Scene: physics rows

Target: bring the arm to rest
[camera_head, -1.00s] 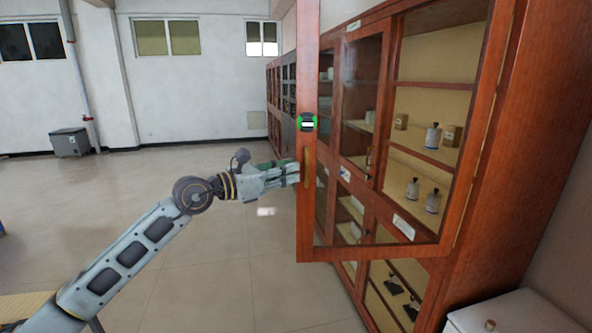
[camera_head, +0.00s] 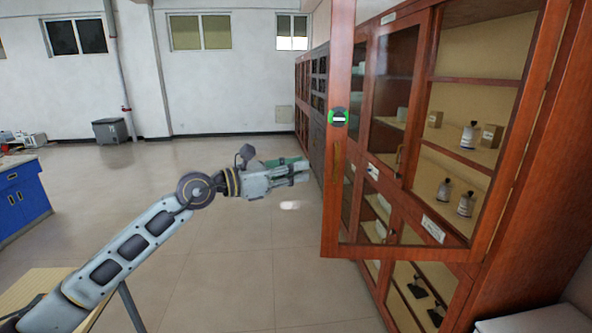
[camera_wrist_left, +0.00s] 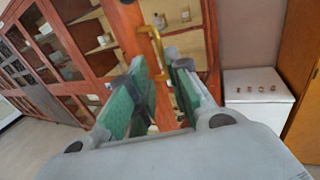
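My left gripper (camera_head: 303,173) is stretched out in front of the open cabinet door (camera_head: 338,212). Its fingers are apart, with nothing between them in the head view. The brass door handle (camera_head: 337,163) is a short way to the right of the fingertips, with a gap between. In the left wrist view my left gripper (camera_wrist_left: 162,75) shows two green finger pads spread apart. The brass handle (camera_wrist_left: 152,45) shows beyond and between them. My right gripper is in neither view.
The wooden cabinet (camera_head: 528,170) stands at the right with its door swung out. White bottles (camera_head: 466,203) and small boxes sit on its shelves. A white cabinet (camera_wrist_left: 258,97) stands beside it. A blue bench (camera_head: 22,200) is at the left. The floor (camera_head: 230,240) between is clear.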

